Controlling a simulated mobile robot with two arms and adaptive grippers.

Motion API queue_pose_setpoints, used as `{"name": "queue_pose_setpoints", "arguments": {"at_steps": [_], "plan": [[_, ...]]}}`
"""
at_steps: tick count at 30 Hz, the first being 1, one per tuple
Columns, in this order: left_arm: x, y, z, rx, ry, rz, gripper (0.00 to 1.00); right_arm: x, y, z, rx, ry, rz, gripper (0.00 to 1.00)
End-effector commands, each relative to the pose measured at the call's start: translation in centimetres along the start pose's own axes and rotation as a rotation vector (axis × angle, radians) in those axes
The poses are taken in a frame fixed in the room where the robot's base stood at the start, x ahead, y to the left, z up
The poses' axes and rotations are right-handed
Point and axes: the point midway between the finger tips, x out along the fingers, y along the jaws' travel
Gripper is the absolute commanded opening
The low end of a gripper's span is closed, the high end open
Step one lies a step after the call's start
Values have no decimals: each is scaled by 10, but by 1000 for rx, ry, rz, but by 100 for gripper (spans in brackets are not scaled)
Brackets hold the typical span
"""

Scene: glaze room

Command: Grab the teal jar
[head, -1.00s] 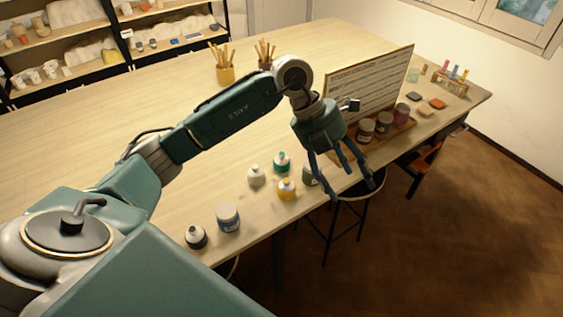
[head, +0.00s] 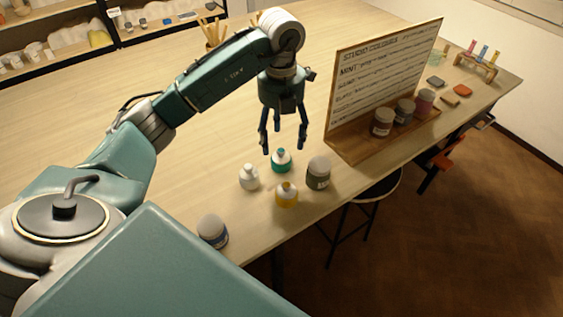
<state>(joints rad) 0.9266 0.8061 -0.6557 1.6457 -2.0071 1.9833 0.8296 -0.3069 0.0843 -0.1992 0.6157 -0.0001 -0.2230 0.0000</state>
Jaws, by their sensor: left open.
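The small teal jar (head: 281,160), with a rounded top, stands upright on the wooden table (head: 120,180). My left gripper (head: 284,147) is open and empty and points down, its fingertips just above and behind the teal jar in the picture. I cannot tell whether a finger touches it. A white bottle (head: 249,178) stands to its left, a yellow bottle (head: 286,195) in front, and a grey-green jar (head: 318,173) with a pale lid to its right. My right gripper is not in view.
A jar with a blue band (head: 213,231) stands near the front edge. A lettered board (head: 385,75) rises behind a wooden rack (head: 349,147) with several jars. A stool (head: 378,189) stands below the edge. The table's left side is clear.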

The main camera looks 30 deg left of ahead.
Motion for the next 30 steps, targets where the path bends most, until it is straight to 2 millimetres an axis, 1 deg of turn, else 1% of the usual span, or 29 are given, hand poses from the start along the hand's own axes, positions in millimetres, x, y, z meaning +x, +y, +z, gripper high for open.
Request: {"name": "queue_pose_setpoints", "arguments": {"at_steps": [1,4,8,11,15,19,22,28,29,30], "plan": [[8,0,-2,0,5,0,66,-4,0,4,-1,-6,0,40],[21,0,-1,0,3,0,66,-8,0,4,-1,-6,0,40],[30,0,0,1,1,-1,66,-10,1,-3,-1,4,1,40],[38,0,0,0,3,-1,66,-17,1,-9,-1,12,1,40],[58,1,3,-1,6,0,66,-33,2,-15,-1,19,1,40],[76,2,4,0,3,0,66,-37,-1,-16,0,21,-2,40],[83,1,4,1,0,-2,66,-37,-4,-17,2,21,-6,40],[84,1,4,1,-1,-1,66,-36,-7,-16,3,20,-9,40],[84,1,4,1,-1,-1,62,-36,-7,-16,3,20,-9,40],[84,1,4,1,-1,-1,54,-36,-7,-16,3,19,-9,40]]}}
